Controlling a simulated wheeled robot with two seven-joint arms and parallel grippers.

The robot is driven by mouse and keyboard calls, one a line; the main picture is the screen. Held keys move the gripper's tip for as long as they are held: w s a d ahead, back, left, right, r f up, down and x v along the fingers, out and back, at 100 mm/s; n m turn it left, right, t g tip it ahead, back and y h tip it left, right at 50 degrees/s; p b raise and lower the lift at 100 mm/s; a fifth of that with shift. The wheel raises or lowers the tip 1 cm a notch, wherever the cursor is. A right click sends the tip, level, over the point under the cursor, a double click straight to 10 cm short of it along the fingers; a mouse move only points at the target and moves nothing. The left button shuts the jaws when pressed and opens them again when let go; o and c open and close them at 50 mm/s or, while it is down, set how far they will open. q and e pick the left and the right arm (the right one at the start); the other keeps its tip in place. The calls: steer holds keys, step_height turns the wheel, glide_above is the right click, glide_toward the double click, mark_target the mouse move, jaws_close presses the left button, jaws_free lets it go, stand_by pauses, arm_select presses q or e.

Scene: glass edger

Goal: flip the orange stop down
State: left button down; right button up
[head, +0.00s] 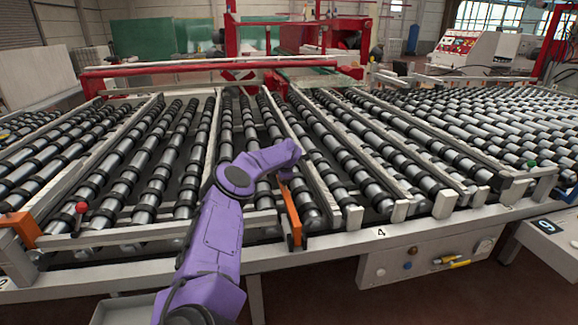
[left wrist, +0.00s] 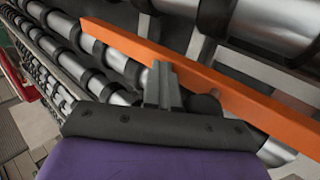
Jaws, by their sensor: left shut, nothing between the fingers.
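The orange stop (head: 291,216) is a long narrow bar at the front edge of the roller table, near the plate marked 4. In the left wrist view the orange stop (left wrist: 215,85) runs diagonally from upper left to lower right. My left gripper (left wrist: 161,78) is shut and empty, its dark fingertips close beside the middle of the bar; I cannot tell if they touch it. In the head view my purple arm covers the bar's far end and hides the fingers. My right gripper is not in view.
Rows of black-ringed rollers (head: 150,180) and pale rails surround the stop. A red-knobbed lever (head: 81,208) and another orange piece (head: 20,228) are at the left front. A control panel (head: 430,259) hangs below the front edge.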

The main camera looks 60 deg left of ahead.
arm_select(q)
steer(key=shift+s+f, duration=0.4)
steer(key=shift+f, duration=0.2)
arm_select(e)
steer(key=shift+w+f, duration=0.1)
arm_select(q)
steer(key=shift+w+d+r+p, duration=0.1)
steer(key=shift+r+p, duration=0.2)
steer(key=shift+r, duration=0.05)
steer(key=r+p, duration=0.2)
steer(key=r, duration=0.1)
steer(key=r+p, duration=0.1)
steer(key=r, duration=0.1)
steer(key=shift+w+a, duration=0.2)
steer(key=shift+a, duration=0.05)
step_height(320, 180, up, 10)
steer(key=b, duration=0.2)
steer(key=shift+d+f+b, duration=0.15)
steer(key=shift+f+b, duration=0.1)
steer(key=shift+b, duration=0.05)
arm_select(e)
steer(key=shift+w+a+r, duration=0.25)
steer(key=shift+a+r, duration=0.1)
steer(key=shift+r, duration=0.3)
arm_select(q)
steer(key=shift+w, duration=0.1)
